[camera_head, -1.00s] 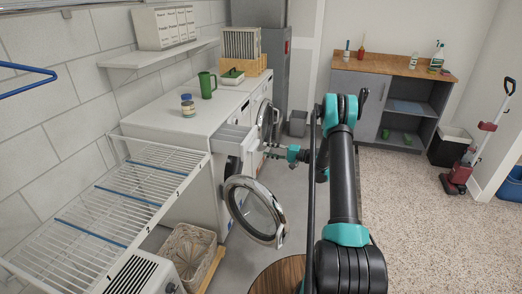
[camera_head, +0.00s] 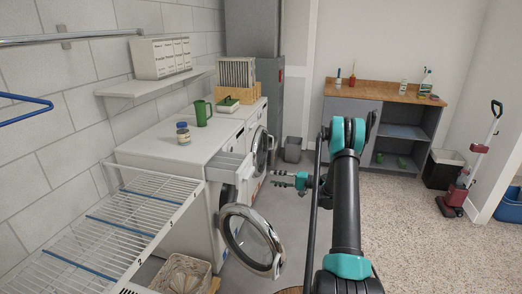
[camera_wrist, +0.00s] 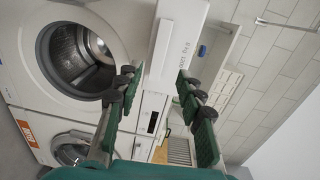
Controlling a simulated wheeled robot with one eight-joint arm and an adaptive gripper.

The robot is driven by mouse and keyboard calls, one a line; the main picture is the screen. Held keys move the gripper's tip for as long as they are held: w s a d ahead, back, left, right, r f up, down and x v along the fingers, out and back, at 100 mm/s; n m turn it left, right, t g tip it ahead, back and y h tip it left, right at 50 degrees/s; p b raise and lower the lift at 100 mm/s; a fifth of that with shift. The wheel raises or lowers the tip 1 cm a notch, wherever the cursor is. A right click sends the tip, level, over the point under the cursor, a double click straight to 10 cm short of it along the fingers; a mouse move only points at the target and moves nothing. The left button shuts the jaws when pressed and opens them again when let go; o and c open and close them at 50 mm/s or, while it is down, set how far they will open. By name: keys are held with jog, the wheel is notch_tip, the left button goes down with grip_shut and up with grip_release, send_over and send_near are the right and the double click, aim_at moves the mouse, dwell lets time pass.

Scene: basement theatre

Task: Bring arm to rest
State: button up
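My gripper (camera_head: 278,180) is at the end of my arm, to the right of the nearer white washing machine (camera_head: 178,222) and clear of it in the head view. In the wrist view my gripper (camera_wrist: 158,80) has its two dark green fingers spread wide, with nothing between them. The machine's round door (camera_head: 250,241) stands open towards me. Its detergent drawer (camera_head: 230,167) is pulled out. The wrist view shows an open drum (camera_wrist: 78,58) to the left and a white drawer front (camera_wrist: 178,45) beyond the fingers.
A white wire rack (camera_head: 122,225) and a wicker basket (camera_head: 182,273) are at the lower left. A green mug (camera_head: 202,113) and a jar (camera_head: 183,134) stand on the machines. A grey cabinet (camera_head: 350,112) stands at the back.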

jog(key=s+a+r+n+g+h, duration=0.15)
jog(key=s+r+h, duration=0.3)
jog(key=s, duration=0.45)
jog(key=s+a+r+g+h, duration=0.1)
jog(key=s+a+r+h, duration=0.3)
jog(key=s, duration=0.5)
jog(key=s+d+n+h, duration=0.1)
jog(key=s+d+h, duration=0.3)
jog(key=s, duration=0.9)
jog(key=s+d+f+n+h, duration=0.1)
jog(key=s+d+h, duration=0.3)
jog(key=s, duration=0.9)
jog(key=shift+d+f+t, duration=0.3)
jog(key=shift+d+t, duration=0.05)
jog(key=shift+d, duration=0.4)
jog(key=shift+n, duration=0.25)
